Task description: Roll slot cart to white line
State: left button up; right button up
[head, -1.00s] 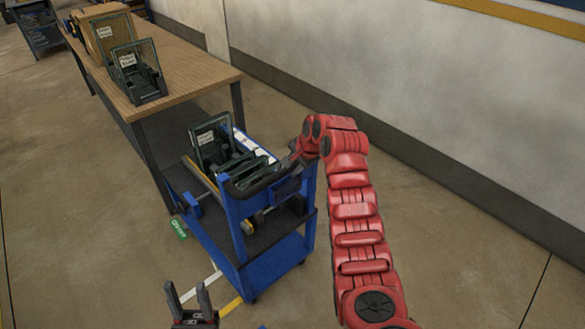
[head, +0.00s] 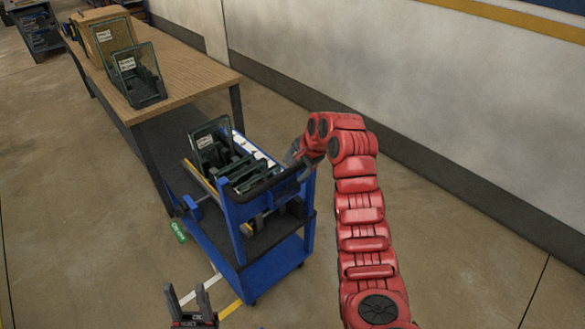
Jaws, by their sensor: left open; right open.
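The blue slot cart (head: 278,268) stands beside the wooden table, with a dark handle bar (head: 268,187) on its near side. It carries dark slotted holders with glass-like panels (head: 211,144) on top. A white line (head: 200,291) shows on the floor in front of the cart, partly hidden by my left gripper. My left gripper (head: 187,298) is open and empty at the bottom of the view, apart from the cart. My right gripper (head: 294,156) is at the right end of the cart's top, close to the handle; its fingers are small and partly hidden, and it is open.
The wooden table (head: 190,80) with more panel holders (head: 137,76) is left of and behind the cart. A yellow floor strip (head: 231,308) lies near the cart's front wheel, and a green tag (head: 179,231) is at its left. The wall (head: 400,80) runs along the right. Floor between is clear.

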jog(key=v, duration=0.7)
jog(key=shift+p, duration=0.3)
jog(key=shift+f, duration=0.1)
